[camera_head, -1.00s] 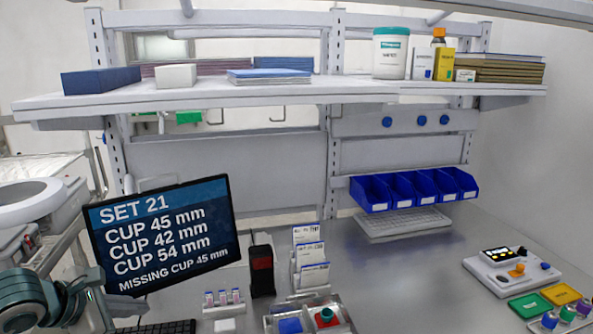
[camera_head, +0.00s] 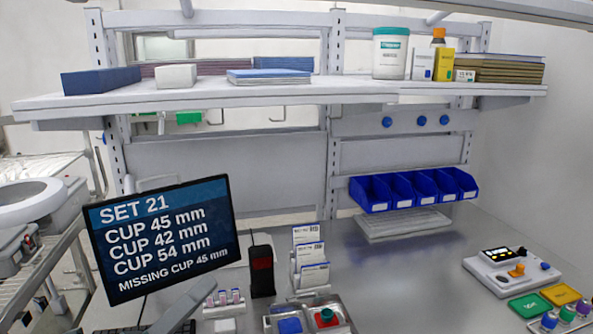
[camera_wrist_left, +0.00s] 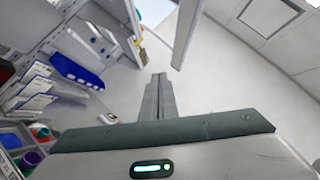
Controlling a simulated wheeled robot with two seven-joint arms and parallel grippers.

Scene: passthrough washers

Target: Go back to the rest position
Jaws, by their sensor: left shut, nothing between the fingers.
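My left gripper (camera_head: 204,286) shows as a grey shape at the bottom of the head view, in front of the monitor's lower right part. In the left wrist view its two fingers (camera_wrist_left: 158,98) are pressed together with nothing between them. The fingers point away over the pale wall and floor area, clear of the bench items at the left of that view. My right gripper is in neither view.
A monitor (camera_head: 160,238) listing cups stands at the left. Small vials (camera_head: 224,298), a black holder (camera_head: 262,270), card racks (camera_head: 310,262) and trays (camera_head: 290,326) stand near the gripper. Blue bins (camera_head: 413,190) hang at the back. The bench's middle right (camera_head: 410,285) is clear.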

